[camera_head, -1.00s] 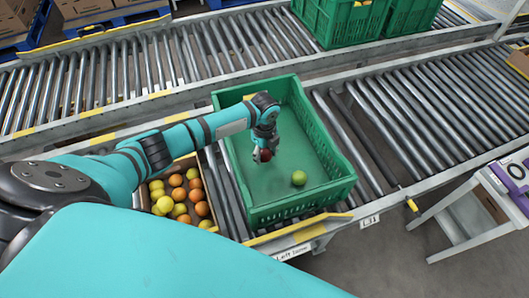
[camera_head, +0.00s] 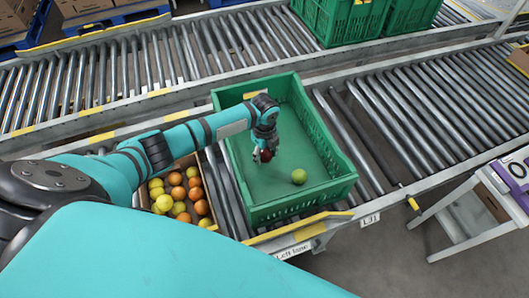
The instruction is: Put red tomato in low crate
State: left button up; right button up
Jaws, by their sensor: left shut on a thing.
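A red tomato (camera_head: 266,156) is held in my left gripper (camera_head: 264,153), which is shut on it. The gripper reaches from the left over the low green crate (camera_head: 298,207), inside the outline of its walls. I cannot tell whether the tomato touches the crate floor. A green tomato (camera_head: 299,176) lies on the crate floor, to the right of and nearer than the gripper. My right gripper is not in view.
A cardboard box with several yellow and orange tomatoes (camera_head: 179,190) stands left of the crate, partly hidden by my arm. Taller green crates (camera_head: 338,22) stand on the far roller conveyor. Bare rollers (camera_head: 420,110) run right of the crate.

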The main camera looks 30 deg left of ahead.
pick_arm(q)
jog(key=shift+f, duration=0.1)
jog(key=o, duration=0.9)
jog(key=c, duration=0.3)
notch_tip(320, 180, up, 7)
jog(key=p, duration=0.7)
dwell(0.6)
